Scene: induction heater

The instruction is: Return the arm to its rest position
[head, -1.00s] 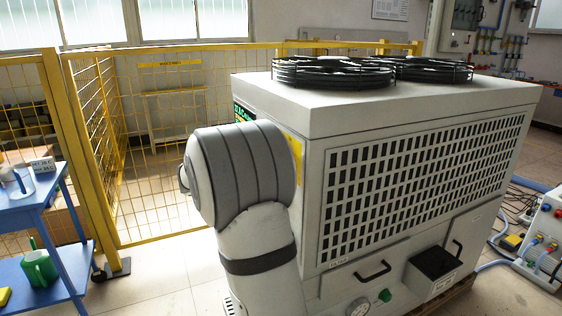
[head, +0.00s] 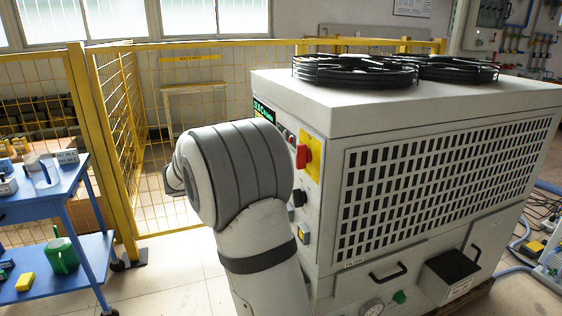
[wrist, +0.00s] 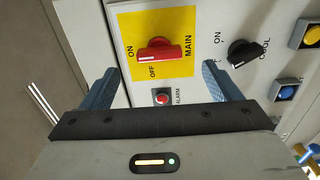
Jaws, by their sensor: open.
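My gripper (wrist: 154,88) shows in the wrist view, open and empty, with its two blue fingers apart in front of the heater's control panel. Between and beyond the fingers is the red main switch (wrist: 165,50) on a yellow plate, its handle lying across the picture toward the OFF and ON marks. In the head view my arm bends in front of the heater cabinet (head: 330,100), and my gripper is hidden behind it. The red switch (head: 303,156) shows there on the panel, just right of my arm. I cannot tell whether the fingers touch the panel.
A black knob (wrist: 248,52), a red alarm lamp (wrist: 162,97) and a blue button (wrist: 285,91) sit on the panel. A yellow mesh fence (head: 150,190) stands behind. A blue cart (head: 45,200) stands at left. Open floor lies between cart and cabinet.

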